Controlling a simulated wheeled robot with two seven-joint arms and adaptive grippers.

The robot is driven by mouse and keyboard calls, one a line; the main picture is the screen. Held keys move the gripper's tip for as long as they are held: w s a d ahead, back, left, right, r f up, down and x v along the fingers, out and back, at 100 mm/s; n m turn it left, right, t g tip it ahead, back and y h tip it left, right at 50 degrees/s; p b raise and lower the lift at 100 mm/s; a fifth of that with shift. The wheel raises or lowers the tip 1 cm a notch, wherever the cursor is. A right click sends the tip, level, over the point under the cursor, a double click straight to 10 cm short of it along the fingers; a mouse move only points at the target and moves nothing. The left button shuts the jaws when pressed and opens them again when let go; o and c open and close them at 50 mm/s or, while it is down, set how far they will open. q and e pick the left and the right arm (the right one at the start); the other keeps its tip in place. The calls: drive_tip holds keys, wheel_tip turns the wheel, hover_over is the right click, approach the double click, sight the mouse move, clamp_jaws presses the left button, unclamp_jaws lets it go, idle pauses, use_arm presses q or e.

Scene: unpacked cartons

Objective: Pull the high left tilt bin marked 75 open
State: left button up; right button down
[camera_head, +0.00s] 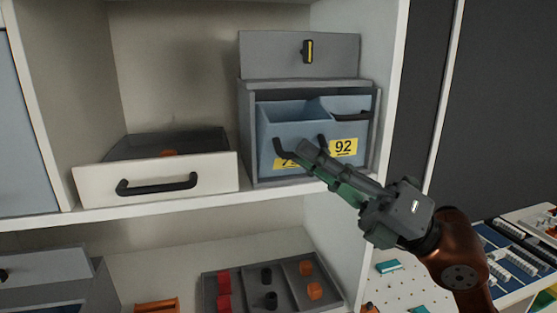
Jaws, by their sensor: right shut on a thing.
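The grey bin housing (248,140) stands on the upper shelf and holds two blue tilt bins side by side. The left tilt bin (280,120) leans outward and its open top shows. Its yellow label is mostly hidden behind my gripper; a 7 can be made out. My right gripper (303,154) is shut on this bin's dark handle (282,149), whose middle is covered by the fingers. The right tilt bin (345,128) has a yellow label marked 92 and a dark handle higher up. My left gripper is not in view.
A white drawer (155,184) with a black handle stands left of the housing. A grey panel (285,56) with a yellow-and-black latch rises above the housing. The cabinet's side wall (391,80) is close on the right. Below, a grey tray (215,289) holds coloured pieces.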

drive_tip(key=shift+s+d+f+n+g+y, duration=0.15)
drive_tip(key=shift+s+f+n, duration=0.15)
drive_tip(key=shift+f, duration=0.2)
drive_tip(key=shift+s+f+n+g+y, duration=0.15)
drive_tip(key=shift+s+f+n, duration=0.1)
drive_tip(key=shift+f, duration=0.25)
drive_tip(key=c, duration=2.2)
unclamp_jaws()
drive_tip(key=shift+c, duration=0.2)
drive_tip(key=shift+o, duration=0.7)
drive_tip(key=shift+w, duration=0.1)
drive_tip(key=shift+o, duration=0.3)
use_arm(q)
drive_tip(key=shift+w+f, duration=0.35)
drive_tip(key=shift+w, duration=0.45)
use_arm(e)
drive_tip(key=v, duration=1.2)
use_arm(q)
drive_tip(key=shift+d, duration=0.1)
use_arm(e)
drive_tip(key=shift+f, duration=0.1)
